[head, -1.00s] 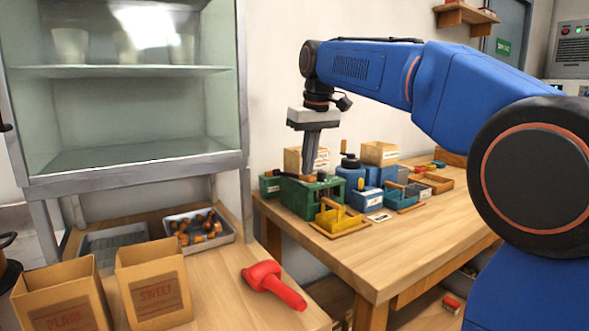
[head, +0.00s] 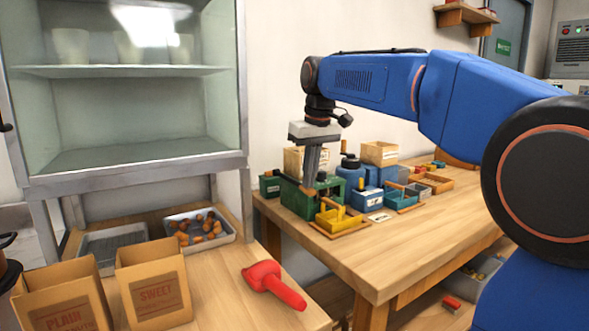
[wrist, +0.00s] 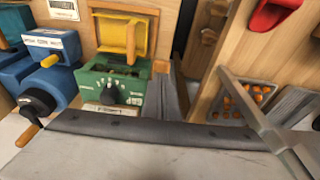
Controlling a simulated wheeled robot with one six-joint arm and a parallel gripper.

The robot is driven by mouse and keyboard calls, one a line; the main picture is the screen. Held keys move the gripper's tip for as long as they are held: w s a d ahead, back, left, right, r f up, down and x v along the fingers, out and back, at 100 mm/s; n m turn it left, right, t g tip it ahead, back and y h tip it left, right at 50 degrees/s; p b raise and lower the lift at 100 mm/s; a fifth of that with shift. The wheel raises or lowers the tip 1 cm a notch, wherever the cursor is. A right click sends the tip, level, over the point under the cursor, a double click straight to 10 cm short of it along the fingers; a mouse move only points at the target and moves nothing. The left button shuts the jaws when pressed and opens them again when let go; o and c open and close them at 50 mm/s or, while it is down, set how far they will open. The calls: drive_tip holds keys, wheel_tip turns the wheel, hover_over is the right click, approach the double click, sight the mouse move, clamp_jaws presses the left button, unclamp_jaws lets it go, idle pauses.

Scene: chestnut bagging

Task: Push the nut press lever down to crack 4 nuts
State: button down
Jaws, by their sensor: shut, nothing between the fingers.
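The green machine (head: 296,201) stands at the near left of the right-hand bench. I take it to be the nut press, though no label is readable. My gripper (head: 310,180) points down over it, shut and empty. A small wooden end (head: 308,190), possibly the lever's grip, shows right at the fingertips; whether they touch cannot be told. In the wrist view the green machine (wrist: 112,88) has a black knob and a dark opening on top. My fingers (wrist: 167,98) are close beside its right side. No nuts can be made out in it.
A yellow holder (head: 338,218) stands in front, with blue machines (head: 368,199) to the right. A tray of chestnuts (head: 199,228), a red scoop (head: 272,284) and paper bags (head: 152,285) are on the left bench. The right bench's front is clear.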

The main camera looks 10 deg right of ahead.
drive_tip(key=shift+f, duration=0.15)
drive_tip(key=shift+s+f, duration=0.1)
drive_tip(key=shift+f, duration=1.1)
drive_tip(key=shift+w+a+r, duration=0.1)
drive_tip(key=shift+w+r, duration=0.1)
drive_tip(key=shift+r, duration=1.35)
drive_tip(key=shift+w+r, duration=0.2)
drive_tip(key=shift+r, duration=1.35)
drive_tip(key=shift+w+a+r, duration=0.1)
drive_tip(key=shift+w+r, duration=0.1)
drive_tip(key=shift+r, duration=1.35)
drive_tip(key=shift+f, duration=0.1)
drive_tip(key=shift+s+d+f, duration=0.1)
drive_tip(key=shift+f, duration=1)
drive_tip(key=shift+s+f, duration=0.2)
drive_tip(key=shift+f, duration=0.85)
